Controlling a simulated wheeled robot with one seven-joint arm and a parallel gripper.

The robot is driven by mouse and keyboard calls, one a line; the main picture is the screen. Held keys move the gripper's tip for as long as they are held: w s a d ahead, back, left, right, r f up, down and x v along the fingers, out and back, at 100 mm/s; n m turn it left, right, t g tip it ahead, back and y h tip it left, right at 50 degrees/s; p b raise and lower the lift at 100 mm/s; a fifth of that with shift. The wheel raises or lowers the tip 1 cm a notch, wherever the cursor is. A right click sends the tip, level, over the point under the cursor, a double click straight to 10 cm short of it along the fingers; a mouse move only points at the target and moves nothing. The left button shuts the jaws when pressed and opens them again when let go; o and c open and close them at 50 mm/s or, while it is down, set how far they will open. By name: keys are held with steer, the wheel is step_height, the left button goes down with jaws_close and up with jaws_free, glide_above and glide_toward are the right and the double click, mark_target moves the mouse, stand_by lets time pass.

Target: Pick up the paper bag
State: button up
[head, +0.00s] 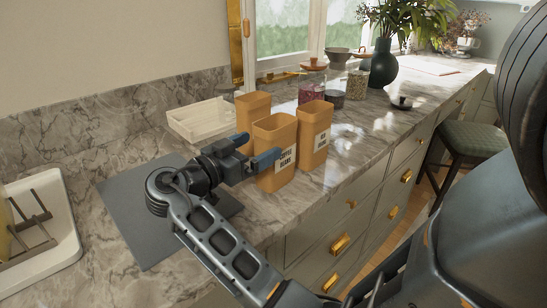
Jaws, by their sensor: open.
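Three tan-orange, open-topped bags that look like paper stand close together on the marble counter (150,130). The front bag (275,132) has a white label reading coffee beans. A second labelled bag (313,135) stands to its right, and a third bag (253,106) stands behind to the left. My gripper (258,148), with blue fingers, is open at the left side of the front bag. One finger overlaps the front bag in the picture, and the other lies towards the rear left bag. I cannot tell whether they touch. Parts of the front and rear left bags are hidden.
A pale rectangular basket (201,121) sits left of the bags. A grey mat (140,215) lies under my arm, and a white dish rack (40,235) is at the left edge. Jars (357,84) and a dark green vase (383,65) stand behind. The counter's front edge runs right.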

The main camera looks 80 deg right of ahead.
mark_target(275, 137)
steer(key=x, duration=0.1)
steer(key=p+x, duration=0.1)
steer(key=x, duration=0.1)
steer(key=p+x, duration=0.1)
steer(key=x, duration=0.1)
steer(key=shift+s+r, duration=0.25)
steer(key=shift+s, duration=0.1)
steer(key=shift+s+d+f, duration=0.15)
steer(key=shift+s+d, duration=0.1)
steer(key=shift+d, duration=0.25)
steer(key=shift+c, duration=0.4)
steer(key=c, duration=1.6)
